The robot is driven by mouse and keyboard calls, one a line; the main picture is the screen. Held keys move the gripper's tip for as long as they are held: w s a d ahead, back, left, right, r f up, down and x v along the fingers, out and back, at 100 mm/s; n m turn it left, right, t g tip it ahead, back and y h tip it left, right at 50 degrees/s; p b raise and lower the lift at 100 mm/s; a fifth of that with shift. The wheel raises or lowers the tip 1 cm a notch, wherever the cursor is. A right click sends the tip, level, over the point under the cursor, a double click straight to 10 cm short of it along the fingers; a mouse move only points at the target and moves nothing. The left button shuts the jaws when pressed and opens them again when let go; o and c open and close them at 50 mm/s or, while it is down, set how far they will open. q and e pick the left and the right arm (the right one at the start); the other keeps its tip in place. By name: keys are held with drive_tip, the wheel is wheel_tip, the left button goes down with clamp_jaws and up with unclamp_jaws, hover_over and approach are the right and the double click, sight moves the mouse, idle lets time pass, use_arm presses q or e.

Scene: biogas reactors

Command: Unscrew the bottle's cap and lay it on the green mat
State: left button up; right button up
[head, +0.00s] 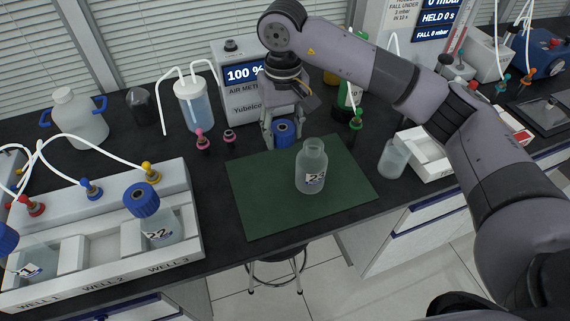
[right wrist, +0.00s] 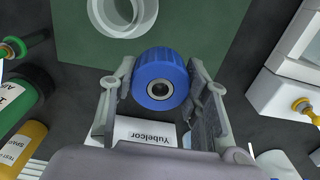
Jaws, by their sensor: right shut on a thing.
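The clear bottle (head: 312,172), with a number label, stands upright on the green mat (head: 262,205). Its mouth is open, with no cap on it; the open rim shows at the top of the right wrist view (right wrist: 122,15). My right gripper (head: 283,130) is shut on a blue cap (head: 285,134), held between its two fingers at the mat's back edge. The cap also shows in the right wrist view (right wrist: 160,80), its ported face toward the camera. I cannot tell how high it is above the bench. My left gripper is not in view.
A reactor tray (head: 100,250) with wells and capped bottles stands at the left. The air meter (head: 240,85) is right behind the gripper. Small coloured connectors (head: 203,140) lie behind the mat. A clear beaker (head: 393,160) stands right of it. The mat's left and front parts are bare.

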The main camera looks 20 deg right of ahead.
sight(283, 173)
wheel_tip(283, 173, down, 11)
drive_tip(key=shift+s+f+p, duration=0.1)
drive_tip(key=shift+f+p, duration=0.05)
drive_tip(key=shift+p, duration=0.75)
drive_tip(key=shift+f+b, duration=0.35)
drive_tip(key=o, duration=1.3)
drive_tip(key=shift+r, duration=0.1)
